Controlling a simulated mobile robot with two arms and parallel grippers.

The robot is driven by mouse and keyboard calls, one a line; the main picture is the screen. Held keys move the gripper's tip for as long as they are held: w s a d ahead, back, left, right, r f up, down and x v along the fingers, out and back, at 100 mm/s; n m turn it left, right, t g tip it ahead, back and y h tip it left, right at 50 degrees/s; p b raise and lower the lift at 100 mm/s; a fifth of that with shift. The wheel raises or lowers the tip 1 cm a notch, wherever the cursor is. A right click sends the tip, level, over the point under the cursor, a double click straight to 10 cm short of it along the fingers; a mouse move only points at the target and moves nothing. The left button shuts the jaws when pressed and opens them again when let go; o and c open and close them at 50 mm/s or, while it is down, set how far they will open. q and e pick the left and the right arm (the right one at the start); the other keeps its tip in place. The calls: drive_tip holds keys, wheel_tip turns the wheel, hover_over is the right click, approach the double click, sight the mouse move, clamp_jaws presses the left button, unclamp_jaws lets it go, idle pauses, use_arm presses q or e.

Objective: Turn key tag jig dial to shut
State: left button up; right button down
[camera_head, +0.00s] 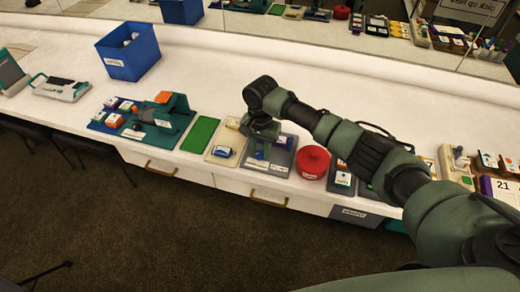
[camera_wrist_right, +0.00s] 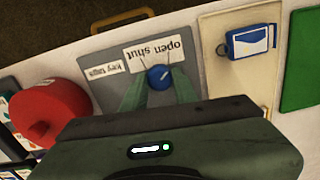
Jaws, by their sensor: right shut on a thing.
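The key tag jig is a dark grey plate (camera_wrist_right: 112,92) with a "key tags" label and an "open shut" label; in the head view it lies (camera_head: 281,162) on the white counter. Its blue dial (camera_wrist_right: 159,77) has a light pointer line and sits beside the "open shut" label. My right gripper (camera_wrist_right: 158,84) is over the jig, its two green fingers shut on the dial from either side. In the head view my right gripper (camera_head: 262,145) covers part of the jig. My left gripper is not in view.
A red round container (camera_head: 313,162) stands right of the jig. A beige tray (camera_head: 225,147) with a blue-and-white tag and a green mat (camera_head: 200,133) lie to its left. A blue bin (camera_head: 128,50) stands further back. The counter behind is largely clear.

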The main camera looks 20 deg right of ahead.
drive_tip(key=shift+a+r+n+p, duration=0.1)
drive_tip(key=shift+r+n+p, duration=0.05)
drive_tip(key=shift+n+p, duration=1.4)
drive_tip(key=shift+n, duration=0.35)
drive_tip(key=n+p, duration=0.2)
drive_tip(key=n, duration=0.2)
drive_tip(key=shift+n, duration=0.3)
drive_tip(key=n+p, duration=0.1)
drive_tip(key=n, duration=1)
drive_tip(key=shift+n, duration=0.4)
